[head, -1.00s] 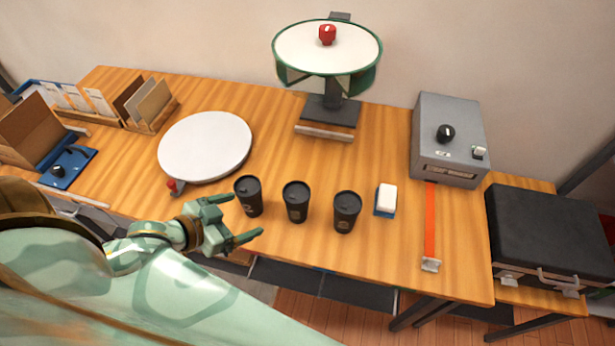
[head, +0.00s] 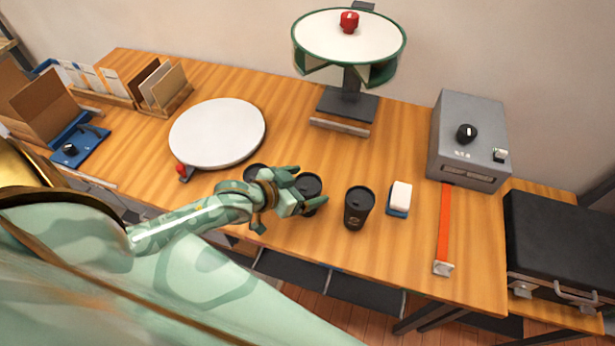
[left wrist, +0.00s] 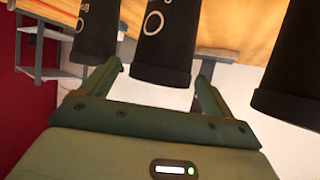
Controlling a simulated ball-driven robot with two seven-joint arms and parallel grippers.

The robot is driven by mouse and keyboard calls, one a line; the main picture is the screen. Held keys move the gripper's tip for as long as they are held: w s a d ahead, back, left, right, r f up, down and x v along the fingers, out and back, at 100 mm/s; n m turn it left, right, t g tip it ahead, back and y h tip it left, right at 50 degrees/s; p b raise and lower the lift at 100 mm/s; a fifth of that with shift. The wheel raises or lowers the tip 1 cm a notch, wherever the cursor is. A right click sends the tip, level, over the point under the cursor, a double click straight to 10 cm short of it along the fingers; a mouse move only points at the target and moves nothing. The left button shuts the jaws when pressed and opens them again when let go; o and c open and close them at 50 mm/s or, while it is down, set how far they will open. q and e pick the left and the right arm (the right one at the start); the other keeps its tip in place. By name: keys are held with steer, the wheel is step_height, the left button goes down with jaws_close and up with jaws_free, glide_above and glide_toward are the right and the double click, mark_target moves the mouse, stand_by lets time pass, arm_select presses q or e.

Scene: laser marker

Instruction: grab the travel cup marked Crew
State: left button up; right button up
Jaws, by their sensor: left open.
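Three black travel cups stand in a row near the table's front edge: a left cup (head: 254,172), a middle cup (head: 308,182) and a right cup (head: 358,208). Their small marks are too blurred or cut off to tell which says Crew. My left gripper (head: 303,188) is open and empty in front of the middle cup, partly hiding it and the left cup. In the left wrist view the cup ahead (left wrist: 163,45) lies between the lines of the open fingers (left wrist: 158,78), with another cup on each side. My right gripper is out of view.
A white round disc (head: 217,133) lies behind left, with a red knob beside it. A white-and-blue block (head: 400,197) and an orange strap (head: 445,225) lie right of the cups. A grey box (head: 468,140) and a stand with a round top (head: 350,35) are behind.

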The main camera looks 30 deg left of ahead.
mark_target(313, 184)
arm_select(q)
steer(key=x, duration=0.3)
steer(key=c, duration=0.8)
steer(key=shift+o, duration=0.2)
